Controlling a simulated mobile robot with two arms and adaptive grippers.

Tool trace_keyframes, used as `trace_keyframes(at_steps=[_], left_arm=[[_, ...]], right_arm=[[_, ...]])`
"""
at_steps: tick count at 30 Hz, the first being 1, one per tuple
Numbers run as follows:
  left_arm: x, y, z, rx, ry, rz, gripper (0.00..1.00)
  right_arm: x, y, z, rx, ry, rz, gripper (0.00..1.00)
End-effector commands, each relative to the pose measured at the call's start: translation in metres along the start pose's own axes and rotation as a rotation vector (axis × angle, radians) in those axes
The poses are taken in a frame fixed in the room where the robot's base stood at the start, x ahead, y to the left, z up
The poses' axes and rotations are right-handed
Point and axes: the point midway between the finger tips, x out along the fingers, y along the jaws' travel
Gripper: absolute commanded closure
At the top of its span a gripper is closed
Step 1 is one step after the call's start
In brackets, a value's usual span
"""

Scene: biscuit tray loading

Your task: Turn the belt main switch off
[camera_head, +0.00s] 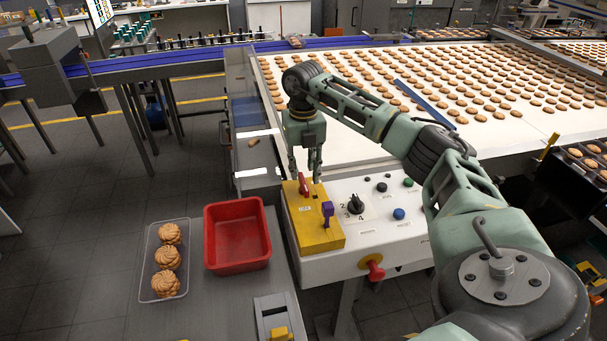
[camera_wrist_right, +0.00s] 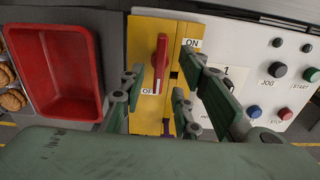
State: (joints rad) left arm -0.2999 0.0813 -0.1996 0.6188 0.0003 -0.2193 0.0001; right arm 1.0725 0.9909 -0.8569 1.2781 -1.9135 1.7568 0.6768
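The yellow switch panel (camera_head: 322,240) is at the left end of the white control box. On it is a red switch handle (camera_head: 304,186), which also shows in the right wrist view (camera_wrist_right: 161,62). There the handle stands lengthwise, with an ON label (camera_wrist_right: 192,43) at its upper right and a partly hidden OFF label (camera_wrist_right: 148,91) by its lower end. My right gripper (camera_head: 305,172) is open just above the panel. In the wrist view its fingers (camera_wrist_right: 163,78) are spread either side of the handle; contact cannot be told. My left gripper is not in view.
A purple lever (camera_head: 327,210) stands beside the red handle. Rotary knob (camera_head: 356,204), blue button (camera_head: 399,214) and red mushroom button (camera_head: 374,267) are on the control box. A red bin (camera_head: 237,266) and clear biscuit tray (camera_head: 146,260) lie left. The biscuit belt (camera_head: 390,62) is behind.

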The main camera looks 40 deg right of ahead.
Motion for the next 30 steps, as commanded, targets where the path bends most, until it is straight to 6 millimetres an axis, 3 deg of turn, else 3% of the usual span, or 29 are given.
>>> trace_keyframes(at_steps=[6,12,18,30], left_arm=[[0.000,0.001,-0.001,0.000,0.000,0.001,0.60],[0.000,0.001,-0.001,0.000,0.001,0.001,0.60],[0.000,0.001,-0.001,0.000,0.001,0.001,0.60],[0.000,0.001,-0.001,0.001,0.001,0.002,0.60]], right_arm=[[-0.050,0.001,0.001,0.001,-0.005,0.004,0.70],[-0.079,0.000,0.001,0.002,-0.003,0.003,0.70],[-0.088,0.000,0.001,0.002,-0.001,0.001,0.70],[-0.088,0.000,0.001,0.002,-0.001,0.001,0.70]])
